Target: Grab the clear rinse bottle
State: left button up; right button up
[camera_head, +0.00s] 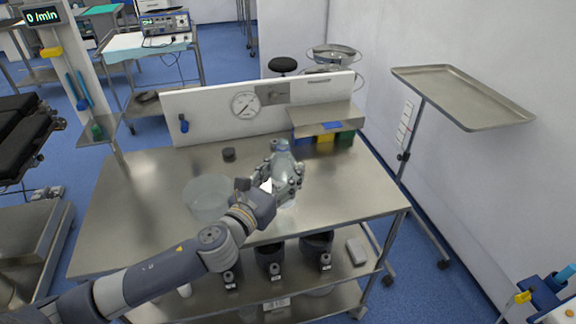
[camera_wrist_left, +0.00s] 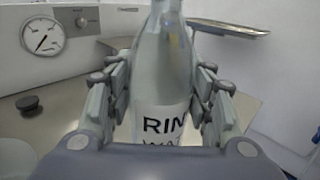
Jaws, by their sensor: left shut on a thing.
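The clear rinse bottle (camera_head: 284,160) stands upright over the steel table, with a bluish top. In the left wrist view the bottle (camera_wrist_left: 163,62) fills the middle, and its white label shows "RIN" with part of a second line. My left gripper (camera_head: 283,176) is shut on the bottle, with fingers on both sides of it. The fingers also show in the left wrist view (camera_wrist_left: 162,95). The bottle's base is partly hidden by the gripper, and I cannot tell whether it touches the tabletop. My right gripper is not in view.
A clear round bowl (camera_head: 206,197) stands on the steel table (camera_head: 130,215), left of my gripper. A small dark knob-like piece (camera_head: 229,154) lies behind it. A white panel with a gauge (camera_head: 245,105) and a raised shelf (camera_head: 326,118) stand at the back. A tray stand (camera_head: 462,96) is at right.

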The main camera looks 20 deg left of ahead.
aim_at(282, 179)
pick_arm(q)
jog(key=shift+s+r+b, duration=0.2)
jog(key=shift+s, duration=1.4)
jog(key=shift+s+r+b, duration=0.2)
jog(key=shift+s, duration=1.4)
jog(key=shift+s, duration=0.1)
